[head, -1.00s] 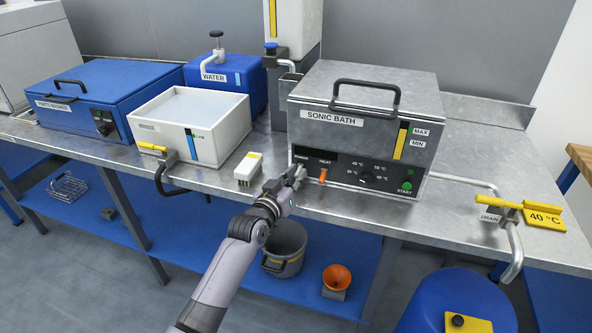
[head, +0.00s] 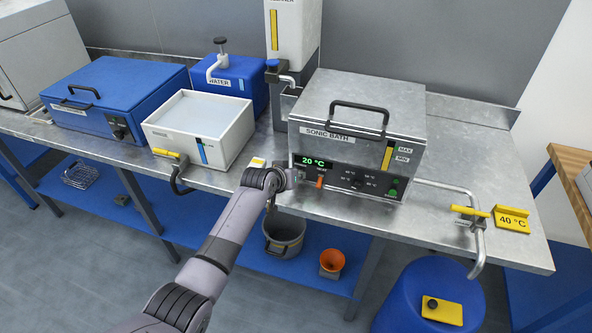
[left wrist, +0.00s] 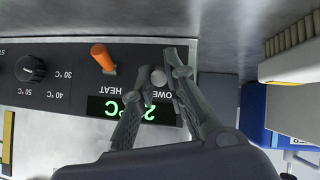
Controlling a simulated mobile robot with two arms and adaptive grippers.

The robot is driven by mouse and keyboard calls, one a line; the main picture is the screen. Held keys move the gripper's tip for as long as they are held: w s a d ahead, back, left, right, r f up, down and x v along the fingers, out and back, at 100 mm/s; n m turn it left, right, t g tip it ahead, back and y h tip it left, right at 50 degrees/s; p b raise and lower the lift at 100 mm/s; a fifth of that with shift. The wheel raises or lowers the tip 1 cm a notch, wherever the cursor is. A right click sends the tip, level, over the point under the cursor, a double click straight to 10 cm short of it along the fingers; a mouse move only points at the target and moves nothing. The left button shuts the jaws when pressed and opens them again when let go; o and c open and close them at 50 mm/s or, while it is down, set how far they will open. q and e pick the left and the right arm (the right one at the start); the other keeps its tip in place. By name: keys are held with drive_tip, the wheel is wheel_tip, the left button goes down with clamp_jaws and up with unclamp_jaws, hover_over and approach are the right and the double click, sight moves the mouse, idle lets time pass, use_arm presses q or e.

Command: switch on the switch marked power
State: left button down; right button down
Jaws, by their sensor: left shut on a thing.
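The grey sonic bath (head: 350,150) stands on the metal bench, and its display (head: 311,161) glows green with 20 °C. In the left wrist view, which is upside down, the power switch (left wrist: 158,78) is a small grey knob beside the partly covered POWER label. My left gripper (left wrist: 158,72) is shut on this switch, one finger on each side. In the head view my left gripper (head: 288,179) is at the left end of the control panel, and its hand hides the switch.
The orange heat switch (head: 320,181) is close beside the power switch. The temperature dial (left wrist: 30,68) and green start button (head: 393,193) are farther along the panel. A white tank (head: 200,130) stands to the left. A drain pipe (head: 455,190) runs along the right.

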use_arm(q)
drive_tip(key=shift+g, duration=0.3)
drive_tip(key=c, duration=1.6)
unclamp_jaws()
drive_tip(key=shift+r, duration=0.1)
drive_tip(key=v, duration=1.2)
